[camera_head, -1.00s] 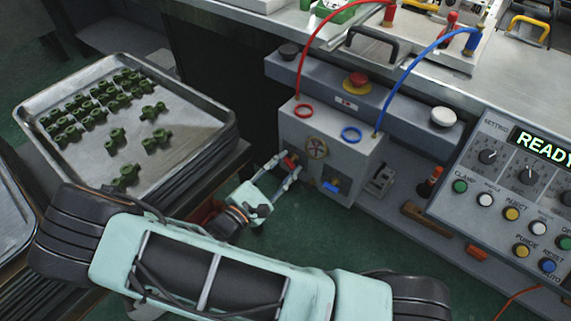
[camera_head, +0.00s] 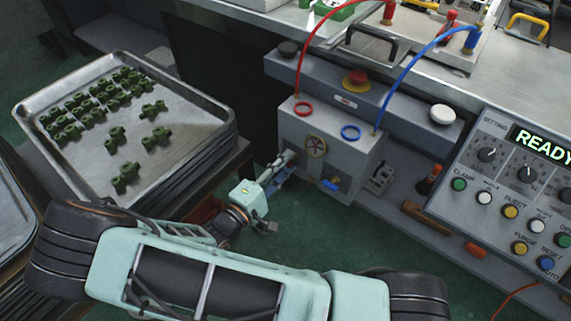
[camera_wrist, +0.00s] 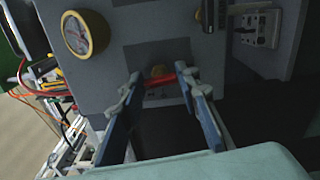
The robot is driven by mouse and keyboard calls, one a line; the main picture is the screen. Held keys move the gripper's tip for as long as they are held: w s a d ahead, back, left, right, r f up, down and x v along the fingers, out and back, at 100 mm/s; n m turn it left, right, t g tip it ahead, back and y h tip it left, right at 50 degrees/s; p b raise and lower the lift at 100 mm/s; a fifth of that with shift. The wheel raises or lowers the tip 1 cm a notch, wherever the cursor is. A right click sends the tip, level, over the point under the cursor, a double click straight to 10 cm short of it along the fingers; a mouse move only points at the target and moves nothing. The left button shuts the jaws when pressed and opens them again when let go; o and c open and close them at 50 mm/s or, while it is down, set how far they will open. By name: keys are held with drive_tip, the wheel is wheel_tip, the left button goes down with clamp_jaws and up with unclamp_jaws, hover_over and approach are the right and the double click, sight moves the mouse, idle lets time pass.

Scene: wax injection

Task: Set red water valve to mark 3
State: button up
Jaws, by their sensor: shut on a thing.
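The red water valve (camera_wrist: 160,80) shows in the wrist view as a small red handle on a yellowish fitting, on the front of a grey box. My gripper (camera_wrist: 159,79) is shut on it, with one fingertip at each end of the handle. In the head view my gripper (camera_head: 284,162) is at the lower left of the grey box (camera_head: 305,122) and hides the red valve. The blue valve (camera_head: 331,184) is to its right on the same face. I cannot make out any mark numbers around the red valve.
A round brass-rimmed gauge (camera_head: 316,147) is on the box above the valves. A red ring (camera_head: 303,109) and a blue ring (camera_head: 351,132) lie on its top. A tray (camera_head: 190,165) of green parts stands at left. The control panel (camera_head: 505,215) is at right.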

drive_tip(key=shift+m, duration=0.6)
drive_tip(key=o, duration=1.2)
drive_tip(key=shift+c, duration=0.2)
drive_tip(key=shift+a, duration=0.1)
drive_tip(key=v, duration=1.2)
